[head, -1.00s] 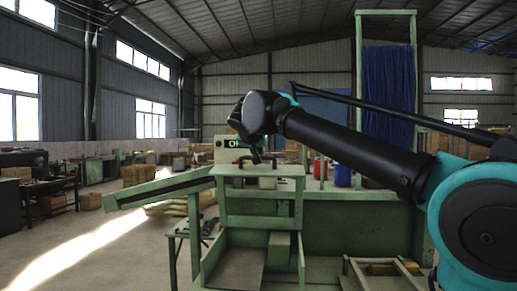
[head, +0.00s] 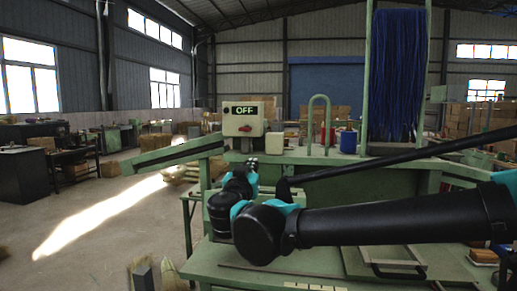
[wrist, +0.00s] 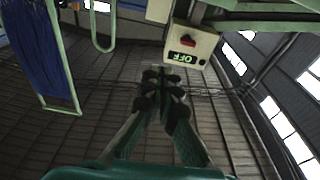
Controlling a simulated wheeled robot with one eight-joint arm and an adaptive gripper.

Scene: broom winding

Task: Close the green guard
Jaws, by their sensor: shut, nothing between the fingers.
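A flat green panel (head: 330,262), which looks like the green guard, lies level across the front of the machine at the bottom of the head view. A dark bar-shaped handle (head: 398,272) is at its right part. My arm hides some of the panel. My gripper (head: 250,163) is shut and empty, above the panel's far left side and in front of the control box. In the wrist view my gripper's dark fingertips (wrist: 162,80) are together, with nothing between them. I cannot make out the guard in the wrist view.
A control box (head: 246,118) reading OFF, with a red knob, stands behind my gripper; it also shows in the wrist view (wrist: 190,45). A green hooped tube (head: 319,112), a blue container (head: 348,141) and blue bristles (head: 397,75) are farther right. A sloping green chute (head: 170,155) extends left.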

